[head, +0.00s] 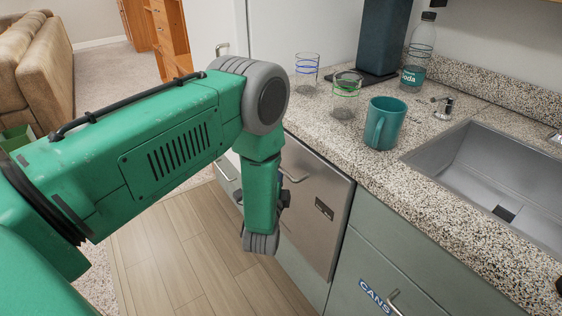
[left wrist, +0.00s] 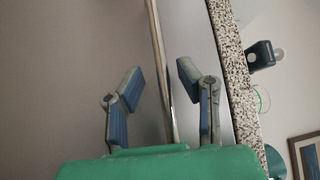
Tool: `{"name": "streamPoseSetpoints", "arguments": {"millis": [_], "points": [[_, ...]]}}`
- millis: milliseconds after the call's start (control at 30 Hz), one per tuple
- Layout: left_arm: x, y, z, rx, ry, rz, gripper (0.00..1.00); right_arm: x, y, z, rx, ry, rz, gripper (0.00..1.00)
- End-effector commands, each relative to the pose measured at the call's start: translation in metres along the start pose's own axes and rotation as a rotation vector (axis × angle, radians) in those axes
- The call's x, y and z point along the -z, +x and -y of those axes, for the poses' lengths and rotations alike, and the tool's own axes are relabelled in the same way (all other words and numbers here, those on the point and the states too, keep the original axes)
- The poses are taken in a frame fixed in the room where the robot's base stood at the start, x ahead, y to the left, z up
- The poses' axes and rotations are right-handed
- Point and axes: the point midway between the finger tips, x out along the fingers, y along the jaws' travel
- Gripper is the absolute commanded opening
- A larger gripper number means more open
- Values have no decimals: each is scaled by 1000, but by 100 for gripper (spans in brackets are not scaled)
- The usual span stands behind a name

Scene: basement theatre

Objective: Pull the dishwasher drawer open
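The dishwasher drawer (head: 322,210) is the stainless steel front under the counter, and it looks closed. Its bar handle (head: 293,177) shows near the top, partly hidden by my left arm. In the head view my green left arm reaches down in front of the drawer, and its fingers are mostly hidden. In the left wrist view my left gripper (left wrist: 160,78) is open, with one blue-grey finger on each side of the handle bar (left wrist: 157,42). Gaps show between the fingers and the bar. The drawer front also fills the left of that view (left wrist: 65,65). My right gripper is not in view.
The speckled counter (head: 430,195) above holds a teal mug (head: 384,123), two glasses (head: 346,97) and a soda bottle (head: 418,55), beside a sink (head: 500,170). A drawer labelled "CANS" (head: 375,297) is to the right. The wooden floor (head: 185,255) in front is clear.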

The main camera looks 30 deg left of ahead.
Motion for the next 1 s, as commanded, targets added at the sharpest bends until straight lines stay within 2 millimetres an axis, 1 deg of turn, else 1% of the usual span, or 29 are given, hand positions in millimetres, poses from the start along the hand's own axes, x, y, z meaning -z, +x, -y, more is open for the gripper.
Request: {"name": "streamPoseSetpoints", "arguments": {"millis": [1000], "points": [[0, -72, 0, -1, 1, 0, 31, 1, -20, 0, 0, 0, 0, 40]]}}
